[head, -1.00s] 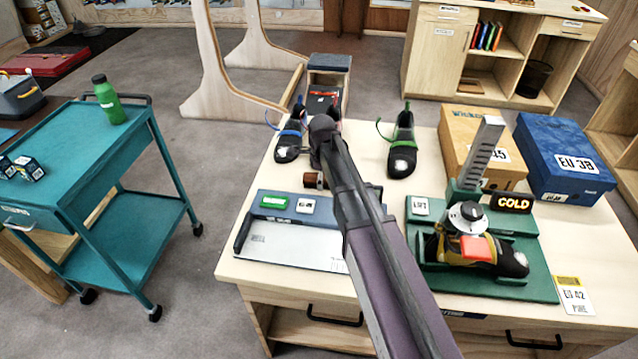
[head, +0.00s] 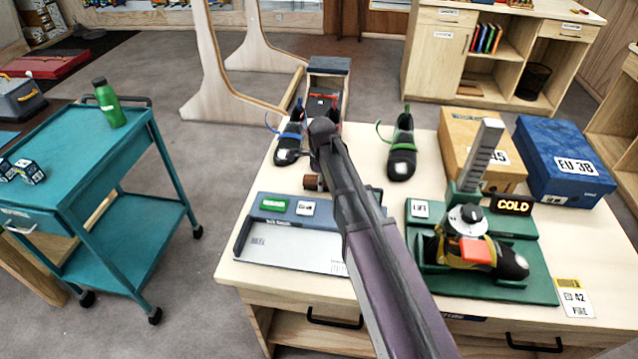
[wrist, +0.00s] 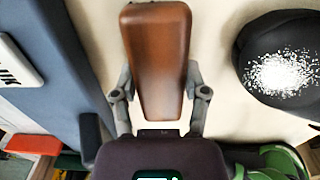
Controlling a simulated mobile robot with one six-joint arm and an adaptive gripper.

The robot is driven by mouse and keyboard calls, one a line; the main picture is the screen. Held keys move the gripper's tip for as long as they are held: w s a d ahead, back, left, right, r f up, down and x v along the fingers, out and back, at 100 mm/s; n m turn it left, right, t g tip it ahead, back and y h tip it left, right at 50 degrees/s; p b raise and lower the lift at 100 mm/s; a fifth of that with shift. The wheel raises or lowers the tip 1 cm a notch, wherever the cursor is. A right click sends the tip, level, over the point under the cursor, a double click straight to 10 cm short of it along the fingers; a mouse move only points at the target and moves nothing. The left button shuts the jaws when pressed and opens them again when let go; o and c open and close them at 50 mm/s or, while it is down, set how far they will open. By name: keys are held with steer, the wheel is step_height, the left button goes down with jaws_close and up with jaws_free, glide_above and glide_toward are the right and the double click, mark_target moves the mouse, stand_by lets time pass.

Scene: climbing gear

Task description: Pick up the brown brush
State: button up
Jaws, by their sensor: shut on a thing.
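The brown brush (wrist: 158,60) lies lengthwise in the wrist view, its smooth brown body between the two fingers. My gripper (wrist: 160,80) is shut on it, one finger against each long side. In the head view only a small brown end of the brush (head: 312,182) shows, just left of my arm and behind the measuring board. My arm hides the rest of it and the fingers there. Whether the brush touches the tabletop is hard to tell.
The measuring board (head: 290,252) lies in front of the brush. A blue-laced shoe (head: 289,145) and a green-laced shoe (head: 402,150) stand behind. A green fixture (head: 535,280) holds another shoe at right, near two shoe boxes (head: 565,165). Bare tabletop shows around the brush.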

steer(key=shift+r, duration=0.15)
step_height(320, 180, up, 10)
steer(key=p, duration=1)
steer(key=shift+f, duration=0.2)
stand_by(0.4)
steer(key=o, duration=0.4)
steer(key=shift+c, duration=1.3)
steer(key=shift+a, duration=0.1)
